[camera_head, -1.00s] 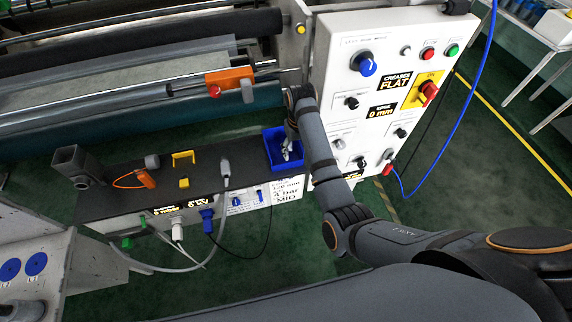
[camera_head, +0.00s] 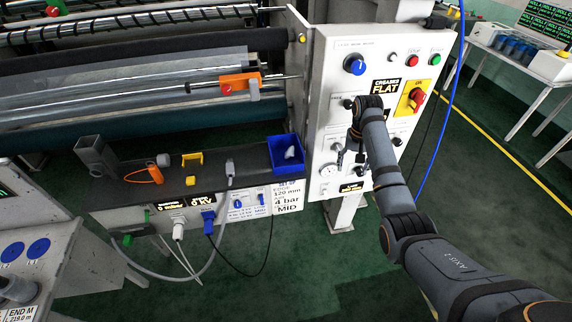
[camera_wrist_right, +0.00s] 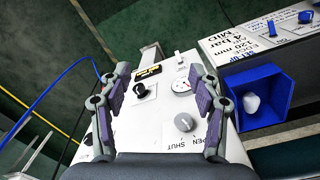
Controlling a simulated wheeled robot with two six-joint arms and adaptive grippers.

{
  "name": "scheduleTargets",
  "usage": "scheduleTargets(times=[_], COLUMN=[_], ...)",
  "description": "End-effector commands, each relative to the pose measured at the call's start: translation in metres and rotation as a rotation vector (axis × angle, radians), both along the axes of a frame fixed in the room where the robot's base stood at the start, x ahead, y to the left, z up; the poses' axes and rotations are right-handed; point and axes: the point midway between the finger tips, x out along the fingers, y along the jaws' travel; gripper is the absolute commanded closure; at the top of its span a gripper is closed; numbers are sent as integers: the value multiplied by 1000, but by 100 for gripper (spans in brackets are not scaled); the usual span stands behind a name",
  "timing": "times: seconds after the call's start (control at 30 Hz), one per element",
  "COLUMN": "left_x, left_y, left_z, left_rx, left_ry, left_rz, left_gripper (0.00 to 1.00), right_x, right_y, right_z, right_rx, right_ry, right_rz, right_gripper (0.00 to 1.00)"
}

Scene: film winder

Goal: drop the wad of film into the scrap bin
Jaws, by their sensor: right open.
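The scrap bin is a small blue open box (camera_head: 286,154) at the right end of the dark bench top in the head view; it also shows at the right of the right wrist view (camera_wrist_right: 266,88). The wad of film (camera_head: 291,152) is a small whitish lump lying inside the bin, and it also shows in the right wrist view (camera_wrist_right: 251,103). My right gripper (camera_head: 350,160) is in front of the white control panel, to the right of the bin. In the right wrist view its fingers (camera_wrist_right: 165,90) are spread with nothing between them. My left gripper is not in view.
The white control panel (camera_head: 328,75) with knobs and buttons stands close to my right gripper. The bench (camera_head: 200,170) left of the bin carries a grey square-tube bracket (camera_head: 95,155), orange and yellow pieces and cables. Green floor (camera_head: 330,260) is clear in front.

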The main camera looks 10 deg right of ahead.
Motion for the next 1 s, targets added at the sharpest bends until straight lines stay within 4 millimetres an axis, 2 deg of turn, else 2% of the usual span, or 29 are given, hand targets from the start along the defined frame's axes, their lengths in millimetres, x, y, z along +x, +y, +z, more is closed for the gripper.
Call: scheduleTargets(times=[0.1, 0.3, 0.9, 0.97, 1.0], left_x=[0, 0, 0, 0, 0], left_y=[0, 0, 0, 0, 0], left_z=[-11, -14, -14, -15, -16], left_rx=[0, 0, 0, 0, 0], left_ry=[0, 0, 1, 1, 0], left_rz=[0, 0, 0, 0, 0], left_gripper=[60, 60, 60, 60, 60], right_x=[3, 5, 5, 4, 3], right_y=[-21, -36, -37, -37, -36], right_z=[2, 8, 9, 2, -8], right_rx=[-3, -1, -2, -2, -4], right_ry=[-1, -3, -2, 0, 1], right_rz=[-71, -132, -137, -134, -129], right_gripper=[37, 37, 37, 37, 37])
